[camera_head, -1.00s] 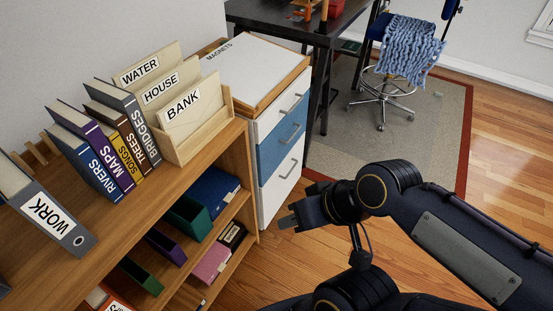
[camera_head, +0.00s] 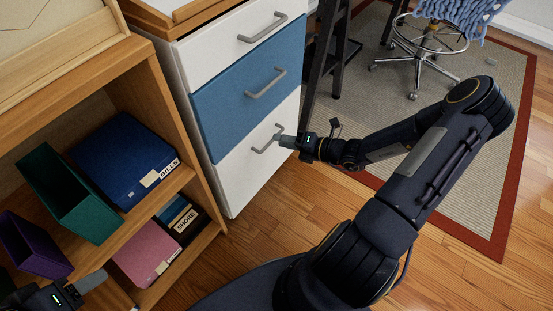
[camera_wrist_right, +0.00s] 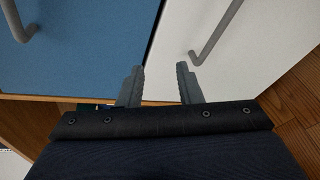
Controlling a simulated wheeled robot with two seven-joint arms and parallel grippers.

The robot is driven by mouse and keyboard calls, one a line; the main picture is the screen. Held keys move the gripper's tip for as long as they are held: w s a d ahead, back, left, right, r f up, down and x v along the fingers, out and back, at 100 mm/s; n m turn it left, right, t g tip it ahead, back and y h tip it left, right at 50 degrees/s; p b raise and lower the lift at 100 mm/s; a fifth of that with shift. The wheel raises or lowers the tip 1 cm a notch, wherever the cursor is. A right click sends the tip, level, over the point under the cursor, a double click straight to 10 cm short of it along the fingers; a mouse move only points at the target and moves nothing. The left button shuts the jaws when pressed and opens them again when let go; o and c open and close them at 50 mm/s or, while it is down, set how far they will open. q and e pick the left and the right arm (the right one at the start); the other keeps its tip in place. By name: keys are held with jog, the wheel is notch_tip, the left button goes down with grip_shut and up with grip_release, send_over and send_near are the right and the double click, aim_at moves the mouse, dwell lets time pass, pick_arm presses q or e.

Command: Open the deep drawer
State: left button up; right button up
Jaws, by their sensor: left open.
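The drawer cabinet has a white top drawer, a blue middle drawer (camera_head: 235,95) and a tall white bottom drawer (camera_head: 236,182), the deep one. All three look closed. The deep drawer's grey bar handle (camera_head: 266,140) also shows in the right wrist view (camera_wrist_right: 215,33). My right gripper (camera_head: 286,141) is at this handle's right end. In the right wrist view its fingers (camera_wrist_right: 160,70) are apart with nothing between them, and the handle's near end is by the right fingertip, not between the fingers. My left gripper (camera_head: 92,282) is at the lower left, open, before the shelf.
A wooden bookshelf (camera_head: 160,95) stands left of the cabinet, holding a blue box (camera_head: 120,160), a green bin (camera_head: 65,195), a purple bin and a pink box. A black desk leg (camera_head: 320,60) and a wheeled chair (camera_head: 425,45) are to the right. The wooden floor before the cabinet is clear.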

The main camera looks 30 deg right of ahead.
jog(key=d+f+m+t+h+b, duration=0.2)
jog(key=d+f+m, duration=0.2)
jog(key=f+m, duration=0.25)
pick_arm(q)
notch_tip(320, 180, down, 6)
jog(key=b, duration=0.2)
jog(key=shift+f+b, duration=0.25)
jog(key=shift+b, duration=0.15)
pick_arm(e)
jog(key=x, duration=0.8)
jog(key=shift+d+f+h, duration=0.25)
jog(key=shift+f+h, duration=0.05)
jog(key=shift+f, duration=0.05)
grip_shut()
